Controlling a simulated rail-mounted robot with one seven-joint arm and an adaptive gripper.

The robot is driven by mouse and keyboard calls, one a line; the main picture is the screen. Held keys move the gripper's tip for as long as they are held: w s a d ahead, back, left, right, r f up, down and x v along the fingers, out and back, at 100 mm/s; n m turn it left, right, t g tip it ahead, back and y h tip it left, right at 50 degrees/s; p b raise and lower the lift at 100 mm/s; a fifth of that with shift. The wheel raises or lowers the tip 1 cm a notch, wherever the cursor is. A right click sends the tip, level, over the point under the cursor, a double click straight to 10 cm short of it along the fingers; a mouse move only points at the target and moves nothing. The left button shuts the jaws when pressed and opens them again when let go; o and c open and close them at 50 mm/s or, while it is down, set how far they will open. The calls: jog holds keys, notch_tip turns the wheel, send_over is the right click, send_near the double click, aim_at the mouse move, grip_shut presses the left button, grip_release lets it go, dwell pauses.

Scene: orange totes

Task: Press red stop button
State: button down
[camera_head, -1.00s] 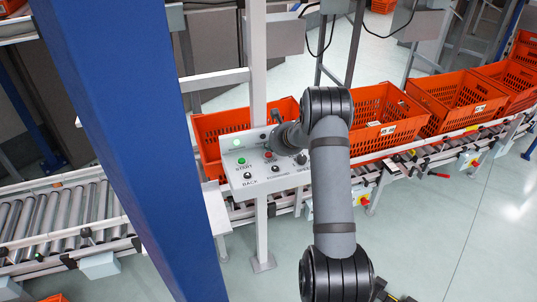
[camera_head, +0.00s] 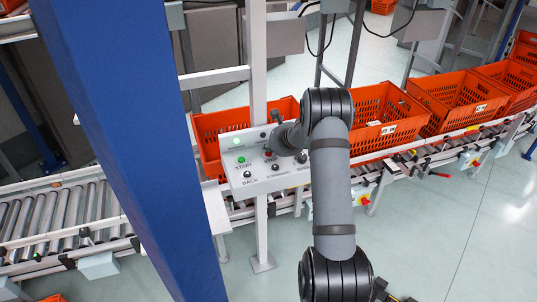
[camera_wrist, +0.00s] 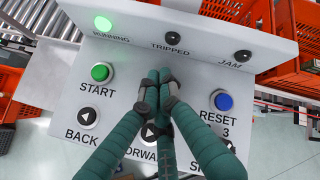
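The control panel (camera_head: 262,177) is a light grey box on a post. It also shows in the wrist view (camera_wrist: 118,68), with a green START button (camera_wrist: 101,72), a blue RESET button (camera_wrist: 222,101) and a lit green RUNNING lamp (camera_wrist: 103,23). My gripper (camera_wrist: 160,76) is shut and empty, its dark fingertips together over the panel between START and RESET. The red stop button is hidden behind the fingers in the wrist view; a small bit of red (camera_head: 268,154) shows beside my gripper in the head view. I cannot tell whether the fingertips touch the button.
Black BACK (camera_wrist: 88,117) and FORWARD (camera_wrist: 150,132) controls lie along the panel's near side. Orange totes (camera_head: 446,103) stand on the conveyor behind and to the right. A blue column (camera_head: 130,140) crosses the left of the head view. Open floor lies at the right.

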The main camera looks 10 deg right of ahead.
aim_at(269, 154)
jog(key=shift+f+b, duration=0.5)
jog(key=shift+b, duration=0.1)
dwell(0.7)
jog(key=shift+r, duration=0.2)
jog(key=shift+r+p, duration=0.6)
jog(key=shift+r, duration=0.15)
jog(key=shift+r+p, duration=2)
jog(key=shift+r, duration=0.5)
jog(key=shift+f, duration=0.1)
